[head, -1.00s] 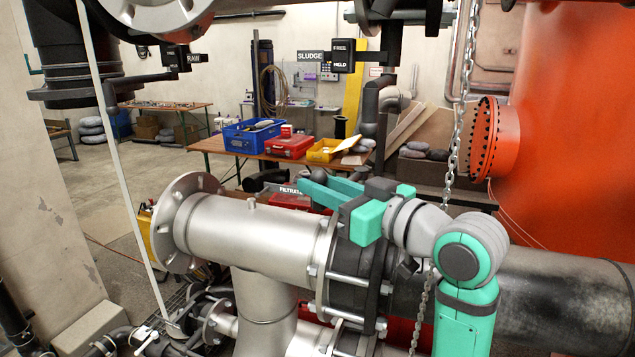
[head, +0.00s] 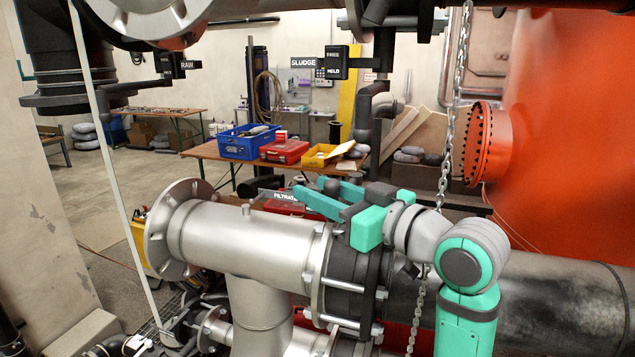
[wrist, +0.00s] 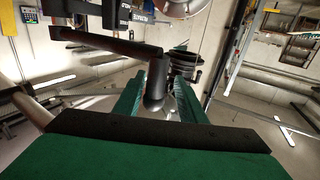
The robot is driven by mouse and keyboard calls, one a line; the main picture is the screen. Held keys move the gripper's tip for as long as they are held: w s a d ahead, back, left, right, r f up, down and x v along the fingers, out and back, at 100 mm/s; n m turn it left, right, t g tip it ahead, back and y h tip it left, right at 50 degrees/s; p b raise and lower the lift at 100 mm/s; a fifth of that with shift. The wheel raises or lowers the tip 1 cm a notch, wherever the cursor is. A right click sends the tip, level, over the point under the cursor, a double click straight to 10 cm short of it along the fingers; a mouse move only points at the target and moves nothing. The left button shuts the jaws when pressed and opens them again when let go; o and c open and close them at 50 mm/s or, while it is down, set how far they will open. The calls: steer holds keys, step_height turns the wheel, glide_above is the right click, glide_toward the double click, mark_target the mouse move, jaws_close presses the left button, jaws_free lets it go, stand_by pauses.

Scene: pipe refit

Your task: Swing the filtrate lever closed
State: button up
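My gripper (head: 318,190) reaches left over the flange of the big silver pipe in the head view, beside the FILTRATE sign (head: 285,196). Its two green fingers (wrist: 153,98) are spread apart in the wrist view. A dark lever, which I take for the filtrate lever, has a bar (wrist: 108,42) running in from the upper left and a rounded black grip (wrist: 156,85) bent down between the fingers. Small gaps seem to show on both sides of the grip. In the head view a dark round end shows between the fingers; the rest of the lever is hidden.
The silver pipe (head: 245,238) with its end flange lies in front and below. A chain (head: 453,110) hangs close to my arm. A SLUDGE sign (head: 303,62) and a black FREE/HELD box (head: 336,62) are above. A red tank (head: 570,130) stands at right.

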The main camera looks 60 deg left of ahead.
steer(key=s+d+r, duration=0.8)
steer(key=d+r, duration=0.3)
steer(key=r, duration=0.2)
steer(key=shift+s, duration=0.35)
steer(key=shift+w, duration=0.15)
